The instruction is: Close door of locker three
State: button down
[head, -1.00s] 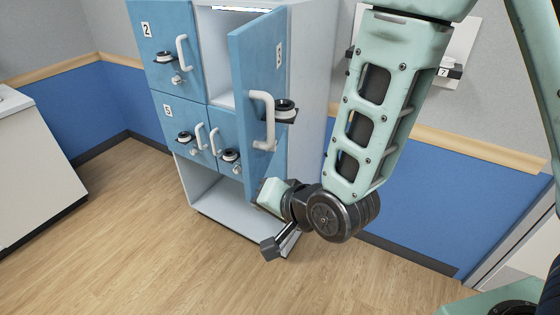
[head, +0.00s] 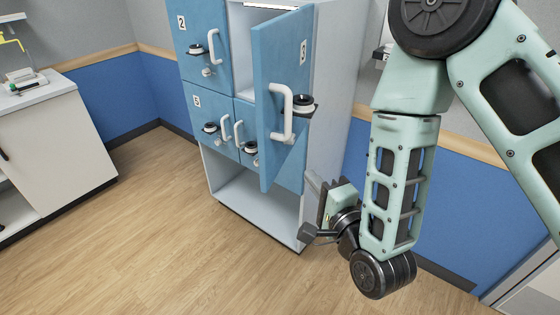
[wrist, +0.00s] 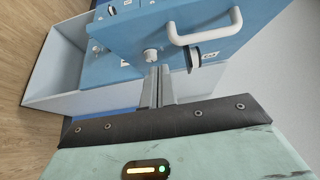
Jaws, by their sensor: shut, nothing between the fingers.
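The blue door of locker three (head: 280,75) stands open in the head view, swung out toward me, with a white handle (head: 284,115) and a black lock (head: 302,104) on its outer face. The pale inside of its compartment (head: 242,60) shows to the left of the door. My gripper (head: 314,182) is low and to the right of the door, near its lower edge, with its fingers pointing up toward the cabinet. In the wrist view my gripper (wrist: 157,78) is shut and empty, and the door (wrist: 225,50) with its handle lies beyond the fingertips. I cannot tell if they touch.
Blue doors numbered 2 (head: 200,40) and 5 (head: 208,115) are shut on the left. An open shelf (head: 250,195) lies below. A white counter (head: 60,140) stands at the far left. The wooden floor (head: 160,230) in front is clear.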

aim_at(271, 146)
jog(key=shift+s+a+b+x, duration=0.2)
jog(key=shift+a+b+x, duration=0.2)
jog(key=shift+x, duration=1.45)
jog(key=shift+s+a+b+x, duration=0.2)
jog(key=shift+a+x, duration=0.25)
jog(key=shift+x, duration=1.35)
jog(key=shift+s+a+b+x, duration=0.15)
jog(key=shift+a+b+x, duration=0.25)
jog(key=shift+x, duration=1.45)
jog(key=shift+a, duration=0.15)
